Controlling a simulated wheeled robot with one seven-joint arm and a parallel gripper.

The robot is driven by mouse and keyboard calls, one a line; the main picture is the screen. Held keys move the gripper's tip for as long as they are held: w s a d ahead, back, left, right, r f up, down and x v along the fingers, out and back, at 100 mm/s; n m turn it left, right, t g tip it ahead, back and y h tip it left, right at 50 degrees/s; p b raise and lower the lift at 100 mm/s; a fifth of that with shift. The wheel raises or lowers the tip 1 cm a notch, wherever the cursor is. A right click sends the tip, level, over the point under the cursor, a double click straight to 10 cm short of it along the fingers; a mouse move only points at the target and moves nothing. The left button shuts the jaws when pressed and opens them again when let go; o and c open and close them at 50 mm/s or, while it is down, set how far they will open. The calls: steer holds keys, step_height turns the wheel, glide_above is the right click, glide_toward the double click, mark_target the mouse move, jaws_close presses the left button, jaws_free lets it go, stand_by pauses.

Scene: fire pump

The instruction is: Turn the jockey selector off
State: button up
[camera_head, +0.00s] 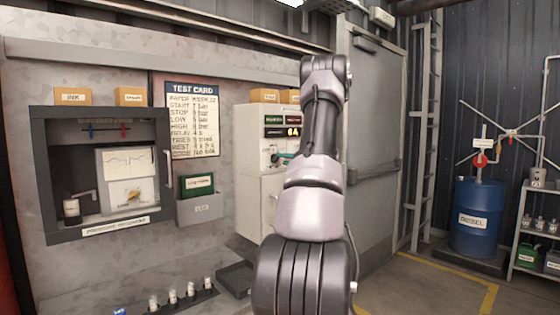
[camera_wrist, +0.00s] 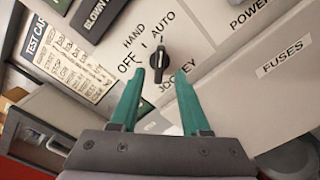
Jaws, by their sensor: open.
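The jockey selector (camera_wrist: 159,62) is a black knob on a pale panel, with HAND, OFF and AUTO printed around it and JOCKEY below. In the wrist view its long axis stands nearly upright in the picture, its upper end towards AUTO. My gripper (camera_wrist: 159,73) is open, its two green fingers either side of the knob's lower part in the picture; I cannot tell if they touch it. In the head view the selector (camera_head: 274,158) is small on the white controller cabinet (camera_head: 247,135), beside a green fingertip (camera_head: 286,155); my arm hides most of the gripper.
A FUSES cover (camera_wrist: 284,57) lies right of the selector in the wrist view.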

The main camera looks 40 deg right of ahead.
mark_target(276, 158)
steer(key=w, duration=0.3)
steer(key=shift+w+a, duration=0.15)
jaws_close()
